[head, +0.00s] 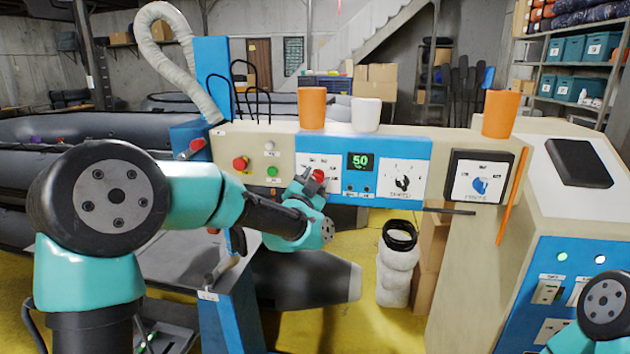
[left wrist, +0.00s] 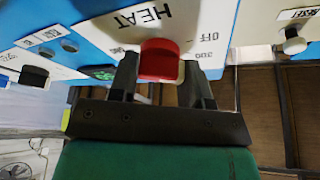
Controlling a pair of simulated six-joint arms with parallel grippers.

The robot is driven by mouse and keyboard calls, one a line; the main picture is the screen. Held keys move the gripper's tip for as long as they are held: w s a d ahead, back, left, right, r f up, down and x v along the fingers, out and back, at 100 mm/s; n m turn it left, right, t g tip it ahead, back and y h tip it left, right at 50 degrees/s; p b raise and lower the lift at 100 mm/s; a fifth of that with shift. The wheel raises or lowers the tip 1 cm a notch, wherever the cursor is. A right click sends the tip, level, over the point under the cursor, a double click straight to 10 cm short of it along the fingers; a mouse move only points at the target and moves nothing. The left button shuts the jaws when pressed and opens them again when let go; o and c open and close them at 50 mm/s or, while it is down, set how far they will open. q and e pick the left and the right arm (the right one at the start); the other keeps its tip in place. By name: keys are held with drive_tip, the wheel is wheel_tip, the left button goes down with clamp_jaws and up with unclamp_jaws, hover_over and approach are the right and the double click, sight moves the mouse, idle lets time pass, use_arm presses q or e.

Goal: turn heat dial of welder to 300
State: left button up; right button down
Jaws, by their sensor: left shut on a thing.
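The heat dial (left wrist: 160,58) is a red knob on the blue and white welder panel (head: 435,145). In the left wrist view the word HEAT is printed beside it, with OFF and what looks like 300 near its right side. The red dial also shows in the head view (head: 319,175), partly covered by my gripper. My left gripper (left wrist: 160,75) has one finger on each side of the dial and is shut on it; it also shows in the head view (head: 312,182). The dial's pointer is hidden, so its setting cannot be read. My right gripper is out of view.
A green display (head: 361,162) reads 50, beside a black speed knob (head: 403,183). A blue knob (head: 480,186) sits on a separate plate at right. A red button (head: 240,163) is at left. Orange cups (head: 312,108) and a white cup (head: 366,114) stand on top.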

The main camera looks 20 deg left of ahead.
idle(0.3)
use_arm(q)
drive_tip(key=o, duration=0.9)
drive_tip(key=v, duration=1.7)
drive_tip(key=shift+s+a+f, duration=0.1)
drive_tip(key=shift+s+f, duration=0.05)
